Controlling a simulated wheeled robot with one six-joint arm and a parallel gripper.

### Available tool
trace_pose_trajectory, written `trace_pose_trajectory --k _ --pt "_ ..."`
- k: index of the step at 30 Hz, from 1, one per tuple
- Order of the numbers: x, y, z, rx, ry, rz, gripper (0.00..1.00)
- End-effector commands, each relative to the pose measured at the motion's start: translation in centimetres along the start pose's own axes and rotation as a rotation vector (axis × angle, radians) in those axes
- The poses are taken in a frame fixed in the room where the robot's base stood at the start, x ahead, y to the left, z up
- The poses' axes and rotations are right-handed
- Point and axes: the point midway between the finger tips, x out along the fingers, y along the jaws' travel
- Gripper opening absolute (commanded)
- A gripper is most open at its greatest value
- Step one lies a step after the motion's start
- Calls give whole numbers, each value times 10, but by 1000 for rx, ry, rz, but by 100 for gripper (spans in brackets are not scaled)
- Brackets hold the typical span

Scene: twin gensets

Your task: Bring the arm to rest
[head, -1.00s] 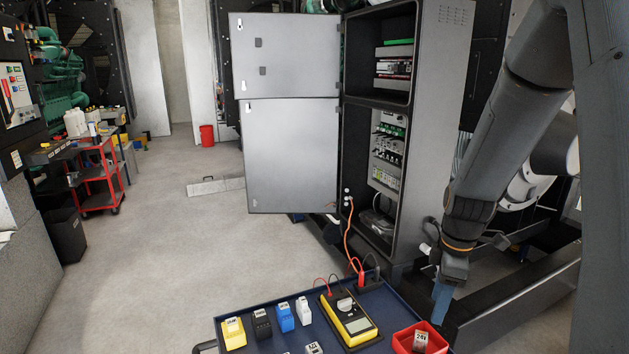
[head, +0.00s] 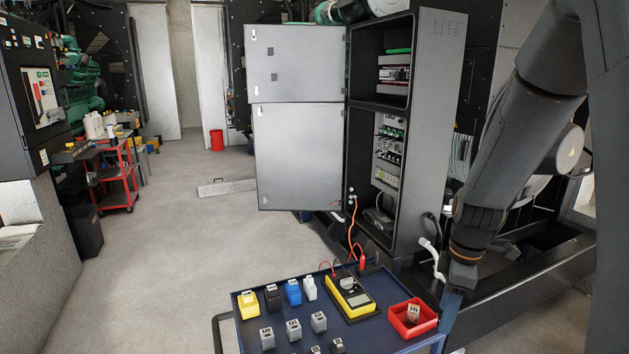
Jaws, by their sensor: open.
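My arm comes down from the upper right of the head view. My gripper (head: 454,301) hangs at its lower end, pointing down, just right of the blue tray's red bin (head: 411,318). Its jaws are open, and I see nothing held between them. It appears apart from the tray (head: 382,338), though the exact gap is hard to judge.
An open grey cabinet (head: 423,130) with its doors (head: 299,155) swung left stands behind the tray. The tray holds a yellow multimeter (head: 350,296) and several small blocks. A red cart (head: 117,175) stands at the left. The floor (head: 190,265) between is clear.

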Motion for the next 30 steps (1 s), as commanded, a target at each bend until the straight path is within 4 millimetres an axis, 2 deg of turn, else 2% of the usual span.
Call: trace_pose_trajectory --k 11,17,30 --pt "1 -21 -15 193 -2 21 48" --pt "3 -40 -25 369 0 39 48" --pt "17 -114 -50 1012 53 93 48"
